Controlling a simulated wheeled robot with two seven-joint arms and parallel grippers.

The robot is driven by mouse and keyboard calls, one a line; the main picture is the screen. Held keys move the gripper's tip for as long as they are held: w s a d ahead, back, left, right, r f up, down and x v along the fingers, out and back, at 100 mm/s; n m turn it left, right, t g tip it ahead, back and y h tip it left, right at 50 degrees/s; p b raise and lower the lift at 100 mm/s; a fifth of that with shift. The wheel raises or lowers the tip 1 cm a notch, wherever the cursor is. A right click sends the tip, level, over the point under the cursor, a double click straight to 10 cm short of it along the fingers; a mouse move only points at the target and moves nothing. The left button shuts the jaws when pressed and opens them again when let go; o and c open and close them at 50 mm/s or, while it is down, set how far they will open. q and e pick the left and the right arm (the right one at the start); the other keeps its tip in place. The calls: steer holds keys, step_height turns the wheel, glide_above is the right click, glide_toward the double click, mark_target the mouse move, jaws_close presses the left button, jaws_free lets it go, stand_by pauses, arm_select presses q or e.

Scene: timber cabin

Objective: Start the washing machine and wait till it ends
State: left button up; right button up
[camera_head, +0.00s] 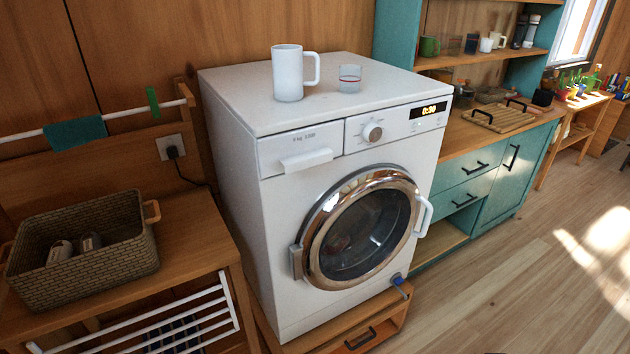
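The white washing machine (270,220) stands on a wooden base in the middle of the view. Its round chrome-rimmed door (362,228) looks shut, with a dark window and a light handle (423,216) on the right. Something indistinct shows behind the glass. The display (429,110) is lit and seems to read 0:30. A round dial (372,132) sits left of the display, and small buttons are below it. The detergent drawer (302,151) at the upper left looks shut. Neither of my grippers is in view.
A white mug (288,73) and a small glass (349,78) stand on the machine's top. A wicker basket (85,262) sits on a wooden bench at left. A teal cabinet (515,165) stands at right. The wooden floor (500,290) at front right is clear.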

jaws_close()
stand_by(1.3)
